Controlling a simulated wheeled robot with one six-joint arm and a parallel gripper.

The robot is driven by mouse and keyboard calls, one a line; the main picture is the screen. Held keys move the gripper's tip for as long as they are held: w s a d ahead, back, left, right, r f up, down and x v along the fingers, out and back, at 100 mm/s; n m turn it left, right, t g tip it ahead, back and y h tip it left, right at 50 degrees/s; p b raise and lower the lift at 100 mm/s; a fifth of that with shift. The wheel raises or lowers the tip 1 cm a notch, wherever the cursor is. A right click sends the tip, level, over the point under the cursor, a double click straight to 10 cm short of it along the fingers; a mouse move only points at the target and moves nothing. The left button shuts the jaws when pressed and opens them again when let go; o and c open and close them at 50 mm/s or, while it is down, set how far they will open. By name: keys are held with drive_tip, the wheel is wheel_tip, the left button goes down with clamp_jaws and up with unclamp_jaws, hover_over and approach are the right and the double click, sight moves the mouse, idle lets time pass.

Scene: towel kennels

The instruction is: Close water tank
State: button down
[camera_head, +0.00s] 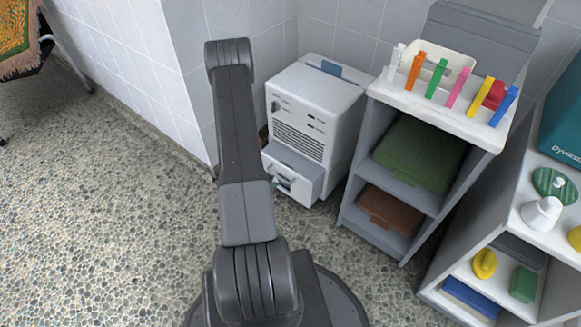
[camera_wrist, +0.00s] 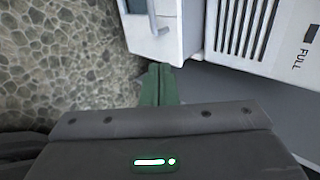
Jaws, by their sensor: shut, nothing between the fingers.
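The water tank (camera_head: 303,188) is the drawer low on the front of the white dehumidifier (camera_head: 312,115), and it stands pulled out of the body. The tank's front with its grey handle also shows at the top of the wrist view (camera_wrist: 172,44). My gripper (camera_wrist: 160,68) is shut, with green fingers and nothing between them. Its tips are close to the tank's edge in the wrist view; I cannot tell whether they touch. In the head view my arm hides most of the gripper.
A grey shelf unit (camera_head: 362,196) stands right of the dehumidifier, with coloured clips on top and folded green (camera_head: 418,153) and brown cloths inside. Another shelf (camera_head: 455,240) with small objects is at the lower right. The pebbled floor (camera_head: 120,200) on the left is clear.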

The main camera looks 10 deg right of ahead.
drive_tip(key=f, duration=0.1)
drive_tip(key=b, duration=0.5)
approach(295, 177)
drive_tip(key=x, duration=0.5)
drive_tip(key=shift+s+f, duration=0.2)
drive_tip(key=shift+f, duration=0.05)
drive_tip(key=shift+w+d, duration=0.3)
drive_tip(key=shift+d, duration=0.05)
